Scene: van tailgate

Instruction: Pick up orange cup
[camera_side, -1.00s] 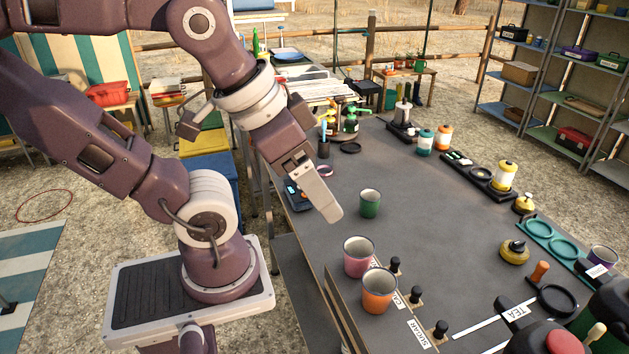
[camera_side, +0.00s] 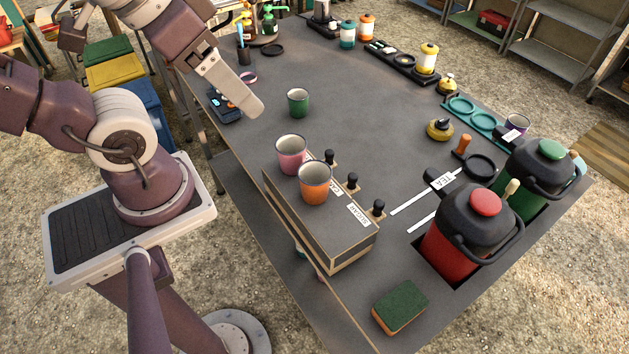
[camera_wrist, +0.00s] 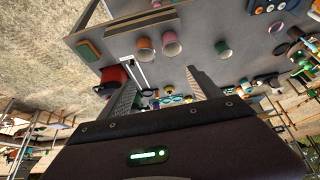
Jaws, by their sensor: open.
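The orange cup (camera_side: 314,184) stands upright on top of a raised box at the near side of the table. The pink cup (camera_side: 290,154) stands right beside it, behind and to its left. My gripper (camera_side: 250,105) is above the table, behind and left of both cups and clear of them. In the wrist view my gripper (camera_wrist: 158,82) shows its two fingers spread apart with nothing held. That view also shows the orange cup (camera_wrist: 145,50) and the pink cup (camera_wrist: 171,44) beyond the fingers.
A green cup (camera_side: 298,103) stands on the table just right of my gripper. The box (camera_side: 330,235) has black knobs and labels along its far edge. A red jug (camera_side: 460,240) and a sponge (camera_side: 400,306) are at the right. The table's middle is clear.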

